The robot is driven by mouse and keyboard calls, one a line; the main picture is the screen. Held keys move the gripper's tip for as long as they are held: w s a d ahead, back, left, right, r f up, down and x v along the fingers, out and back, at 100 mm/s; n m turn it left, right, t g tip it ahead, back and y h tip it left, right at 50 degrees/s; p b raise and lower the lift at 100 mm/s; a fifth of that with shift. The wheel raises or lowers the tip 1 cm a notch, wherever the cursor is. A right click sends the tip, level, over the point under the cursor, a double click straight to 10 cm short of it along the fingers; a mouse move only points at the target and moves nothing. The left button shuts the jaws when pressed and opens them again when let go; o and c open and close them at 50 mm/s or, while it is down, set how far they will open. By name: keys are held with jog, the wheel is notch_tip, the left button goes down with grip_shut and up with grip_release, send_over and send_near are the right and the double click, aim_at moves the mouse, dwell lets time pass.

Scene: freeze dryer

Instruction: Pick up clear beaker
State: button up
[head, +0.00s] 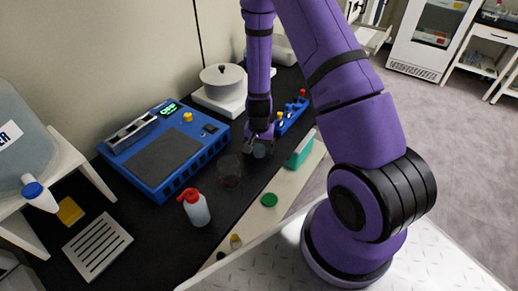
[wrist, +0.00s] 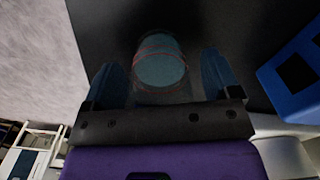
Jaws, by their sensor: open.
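A clear beaker (wrist: 160,62) with thin reddish lines and a bluish tint shows between my fingers in the wrist view. In the head view a small bluish vessel, which looks like this beaker (head: 259,151), stands on the black bench just below my gripper (head: 259,141). My gripper is open, with one blue finger on each side of the beaker in the wrist view (wrist: 168,82). I cannot tell whether the fingers touch it. Its lower part is hard to make out. Another see-through vessel (head: 229,171) stands to the left on the bench.
A blue instrument (head: 165,148) and a red-capped bottle (head: 195,207) are to the left. A white pot (head: 222,82) stands behind. A blue rack (head: 292,115) and a green box (head: 300,149) are close on the right.

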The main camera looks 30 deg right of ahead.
jog(key=c, duration=1)
jog(key=shift+r, duration=0.15)
